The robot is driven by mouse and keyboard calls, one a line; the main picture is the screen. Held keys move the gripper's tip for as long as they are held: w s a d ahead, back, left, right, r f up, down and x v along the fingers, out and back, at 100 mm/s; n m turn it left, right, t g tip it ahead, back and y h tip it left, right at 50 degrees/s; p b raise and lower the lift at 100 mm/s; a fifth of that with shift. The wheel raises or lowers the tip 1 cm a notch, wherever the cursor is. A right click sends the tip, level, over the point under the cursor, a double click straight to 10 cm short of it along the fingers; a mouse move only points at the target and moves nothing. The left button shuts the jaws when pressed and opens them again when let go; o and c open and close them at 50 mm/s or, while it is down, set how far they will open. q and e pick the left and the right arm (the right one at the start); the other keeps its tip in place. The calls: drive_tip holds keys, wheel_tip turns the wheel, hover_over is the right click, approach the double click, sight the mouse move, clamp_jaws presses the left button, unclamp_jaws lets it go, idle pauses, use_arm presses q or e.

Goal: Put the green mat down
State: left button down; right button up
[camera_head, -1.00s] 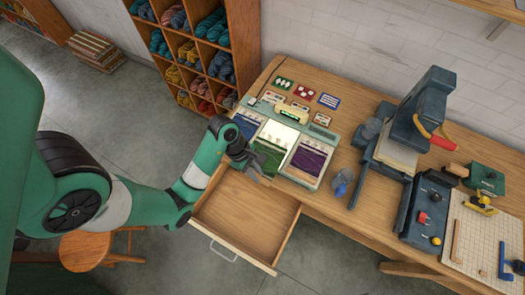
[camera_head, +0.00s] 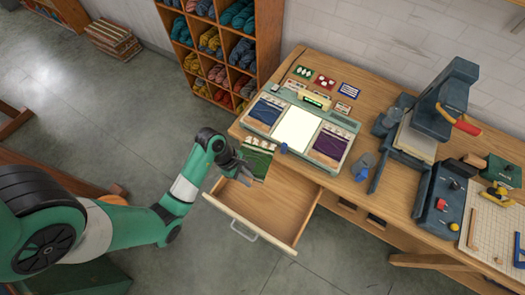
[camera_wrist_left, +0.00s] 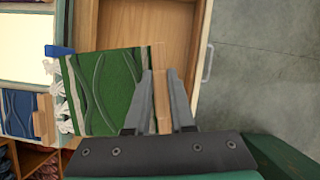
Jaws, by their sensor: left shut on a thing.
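The green mat (camera_head: 257,162), with wavy ridges and a pale fringe, hangs in the air by the table's front edge, over the back left part of the open drawer (camera_head: 290,208). My left gripper (camera_head: 245,174) is shut on it. In the left wrist view the mat (camera_wrist_left: 105,90) sticks out to the left of the fingers (camera_wrist_left: 160,85), which close on its wooden edge strip (camera_wrist_left: 160,110). The light box (camera_head: 268,132) has a bare, lit white middle panel (camera_head: 297,130), a blue mat (camera_head: 265,111) on its left and a purple mat (camera_head: 330,146) on its right. My right gripper is not in view.
Several small cards (camera_head: 325,81) lie behind the light box. A blue item (camera_head: 362,166) and a dark press (camera_head: 425,120) stand to the right. A shelf of wool skeins (camera_head: 235,50) is behind. The open drawer looks empty.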

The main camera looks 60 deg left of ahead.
use_arm(q)
drive_tip(key=w+d+f+m+b, duration=0.1)
drive_tip(key=w+d+f+b, duration=0.2)
drive_tip(key=f, duration=0.6)
drive_tip(key=m+b, duration=0.1)
drive_tip(key=b, duration=0.7)
hover_over(264, 214)
drive_tip(key=s+a, duration=0.1)
wheel_tip(264, 214, down, 10)
drive_tip(key=shift+g+h, duration=0.3)
drive_tip(key=f+b, duration=0.1)
drive_tip(key=f, duration=0.2)
drive_tip(key=f+b, duration=0.2)
drive_tip(key=f, duration=0.1)
drive_tip(key=f+b, duration=0.2)
drive_tip(key=f, duration=0.1)
drive_tip(key=shift+s+a+f, duration=0.1)
drive_tip(key=shift+a+f, duration=0.15)
drive_tip(key=shift+f, duration=0.2)
drive_tip(key=c, duration=0.8)
unclamp_jaws()
drive_tip(key=shift+o, duration=0.2)
drive_tip(key=shift+r, duration=0.15)
